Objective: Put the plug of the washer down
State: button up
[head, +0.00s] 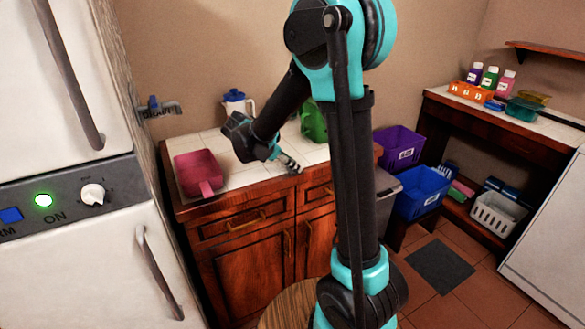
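My gripper (290,163) hangs over the front part of the white tiled counter (225,143), right of a pink scoop-like container (199,173). Its fingers are small and point down to the right. I cannot tell whether they are open or shut, or whether they hold anything. I cannot make out a plug for certain. A white appliance (552,235) stands at the lower right edge and may be the washer, but only part of it shows.
A white-and-blue jug (236,102) and a green container (313,122) stand at the counter's back. A white fridge-like unit (75,190) fills the left. Purple (398,147) and blue (421,192) bins stand right of the counter. Tiled floor shows around a dark mat (440,266).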

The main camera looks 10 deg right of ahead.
grip_shut()
jog(key=shift+r, duration=0.1)
